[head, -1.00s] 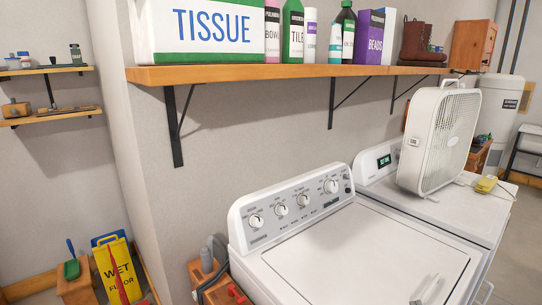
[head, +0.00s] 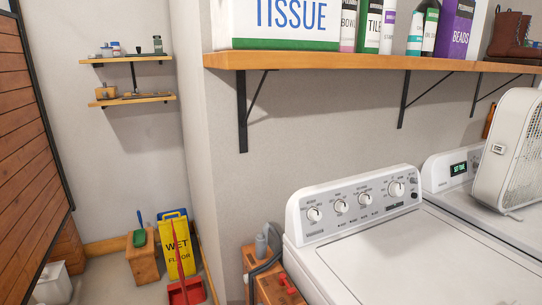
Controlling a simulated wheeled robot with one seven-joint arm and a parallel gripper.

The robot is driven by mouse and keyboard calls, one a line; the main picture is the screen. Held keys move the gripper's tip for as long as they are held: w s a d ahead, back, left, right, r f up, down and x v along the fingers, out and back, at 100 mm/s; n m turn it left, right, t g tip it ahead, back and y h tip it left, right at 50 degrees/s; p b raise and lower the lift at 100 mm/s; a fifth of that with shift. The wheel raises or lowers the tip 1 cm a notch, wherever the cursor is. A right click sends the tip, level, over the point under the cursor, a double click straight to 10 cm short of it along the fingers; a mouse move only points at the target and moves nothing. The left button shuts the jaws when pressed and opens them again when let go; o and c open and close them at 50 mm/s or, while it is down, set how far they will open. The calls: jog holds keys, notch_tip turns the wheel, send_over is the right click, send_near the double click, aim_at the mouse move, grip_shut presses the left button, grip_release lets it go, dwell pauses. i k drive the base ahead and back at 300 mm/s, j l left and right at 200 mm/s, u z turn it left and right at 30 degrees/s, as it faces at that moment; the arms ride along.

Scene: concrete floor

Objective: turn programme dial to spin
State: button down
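The white washing machine (head: 410,262) stands at the lower right of the head view. Its grey control panel (head: 350,207) slopes along the back edge of the lid and carries a row of several round white dials. The rightmost dial (head: 397,189) looks the largest. The leftmost dial (head: 314,214) sits near the panel's left end. The labels around the dials are too small to read, so I cannot tell which is the programme dial or where it points. My gripper does not show in this view.
A wooden shelf (head: 300,60) with a tissue box (head: 280,22) and bottles runs above the machine. A second machine (head: 468,203) with a white fan (head: 512,150) stands right.

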aim_at(395, 189)
jog(key=l+u, duration=0.1)
jog(key=u, duration=0.35)
jog(key=l+u, duration=0.3)
jog(key=l, duration=0.3)
jog(key=l+u, duration=0.3)
jog(key=l, duration=0.8)
jog(key=k+l, duration=0.15)
jog(key=l, duration=0.3)
jog(key=l+u, duration=0.1)
jog(key=l, duration=0.4)
jog(key=k+l, duration=0.1)
jog(key=l, duration=0.35)
jog(key=k+l, duration=0.1)
jog(key=l, duration=0.35)
jog(key=k+l+u, duration=0.1)
jog(key=l, duration=0.35)
jog(key=k+l, duration=0.1)
jog(key=l, duration=0.35)
